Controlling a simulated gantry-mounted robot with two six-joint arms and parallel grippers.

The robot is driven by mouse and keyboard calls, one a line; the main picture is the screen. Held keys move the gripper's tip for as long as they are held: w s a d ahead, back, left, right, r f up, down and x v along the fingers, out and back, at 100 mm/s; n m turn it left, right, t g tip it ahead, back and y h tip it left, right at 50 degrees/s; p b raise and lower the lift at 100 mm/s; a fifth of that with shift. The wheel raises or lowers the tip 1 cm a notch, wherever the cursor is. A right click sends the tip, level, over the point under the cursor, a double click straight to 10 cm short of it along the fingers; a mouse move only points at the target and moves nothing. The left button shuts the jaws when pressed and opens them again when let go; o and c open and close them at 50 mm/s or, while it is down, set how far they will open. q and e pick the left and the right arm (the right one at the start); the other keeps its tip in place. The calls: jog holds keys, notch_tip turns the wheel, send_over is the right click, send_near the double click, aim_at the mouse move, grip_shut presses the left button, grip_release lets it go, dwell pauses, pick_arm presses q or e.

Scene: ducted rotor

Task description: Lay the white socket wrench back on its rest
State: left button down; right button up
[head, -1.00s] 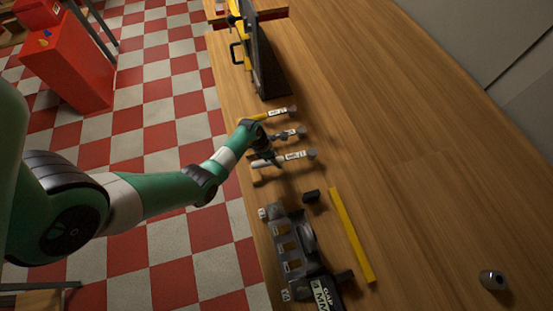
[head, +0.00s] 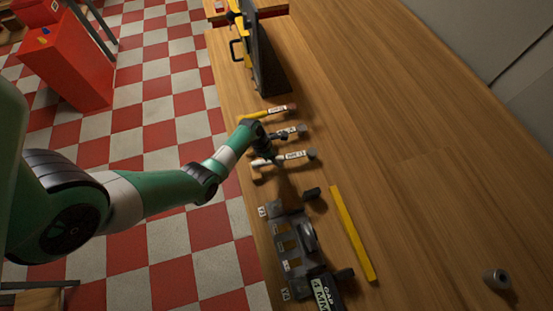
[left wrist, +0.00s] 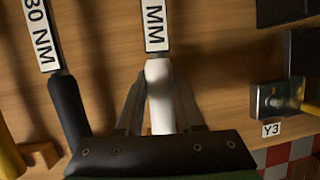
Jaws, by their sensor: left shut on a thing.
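The white socket wrench (head: 261,162) lies across the near edge of the bench, with a white label on its shaft and a dark head at its right end. My left gripper (head: 270,158) is shut on its white handle. In the left wrist view the handle (left wrist: 160,95) runs between the two fingers of the gripper (left wrist: 160,100). A small wooden rest (head: 257,175) shows just below the handle in the head view. I cannot tell whether the wrench touches it. My right gripper is not in view.
A black-handled wrench (left wrist: 68,108) and a yellow-handled wrench (head: 252,116) lie beside it. A grey fixture (head: 290,250) with labels, a small black block (head: 312,193) and a yellow bar (head: 352,235) are nearer. The bench's right side is mostly clear.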

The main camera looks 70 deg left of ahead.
pick_arm(q)
jog(key=shift+c, duration=2.2)
grip_release()
jog(key=p+v, duration=0.5)
jog(key=v, duration=0.6)
jog(key=shift+w, duration=0.15)
jog(key=shift+s+r, duration=0.25)
jog(key=shift+r, duration=0.1)
